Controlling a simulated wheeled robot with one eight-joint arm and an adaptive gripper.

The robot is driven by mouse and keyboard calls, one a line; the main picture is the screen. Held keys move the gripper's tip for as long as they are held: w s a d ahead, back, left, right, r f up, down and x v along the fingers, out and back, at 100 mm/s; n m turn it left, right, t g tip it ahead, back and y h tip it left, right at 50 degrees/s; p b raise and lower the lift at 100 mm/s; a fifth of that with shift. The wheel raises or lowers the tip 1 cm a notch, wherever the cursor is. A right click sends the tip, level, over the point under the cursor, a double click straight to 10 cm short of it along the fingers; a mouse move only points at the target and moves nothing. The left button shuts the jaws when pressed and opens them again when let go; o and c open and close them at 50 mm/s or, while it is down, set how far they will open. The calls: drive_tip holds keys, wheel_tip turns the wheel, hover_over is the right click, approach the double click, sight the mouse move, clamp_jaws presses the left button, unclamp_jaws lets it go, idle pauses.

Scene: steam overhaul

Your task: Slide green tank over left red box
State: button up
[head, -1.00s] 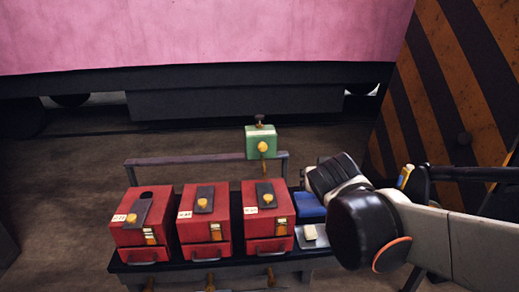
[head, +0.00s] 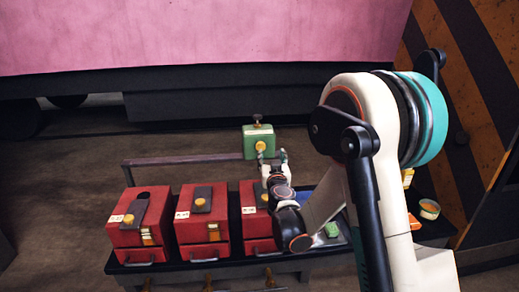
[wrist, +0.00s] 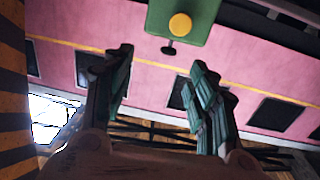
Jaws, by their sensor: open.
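The green tank (head: 257,141) with a yellow knob sits on the grey rail behind the red boxes, near its right end. The left red box (head: 140,222) stands at the left of the row and has a dark round hole in its top. My gripper (head: 271,158) is at the tank's lower front, with its fingers apart and nothing seen between them. In the wrist view, the tank (wrist: 183,18) shows at the top, beyond the open fingers (wrist: 160,85). My wrist hides part of the right red box (head: 250,205).
The middle red box (head: 202,220) stands between the other two. The rail (head: 185,160) runs behind the row and is clear left of the tank. A green item (head: 332,229) and a small cup (head: 429,209) are at the right. A striped panel (head: 470,90) stands at the right.

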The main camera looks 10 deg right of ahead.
sight(260, 147)
drive_tip(key=shift+n+y, duration=0.4)
drive_tip(key=shift+y, duration=0.2)
drive_tip(key=w+f+b, duration=0.1)
drive_tip(key=w, duration=0.4)
drive_tip(key=w+f+b, duration=0.1)
drive_tip(key=w, duration=0.4)
drive_tip(key=w+f+b, duration=0.1)
drive_tip(key=w, duration=0.4)
drive_tip(key=shift+w+a+f, duration=0.1)
drive_tip(key=shift+a+f, duration=0.2)
drive_tip(key=shift+a, duration=0.05)
drive_tip(key=shift+c, duration=0.3)
clamp_jaws()
drive_tip(key=shift+a, duration=0.1)
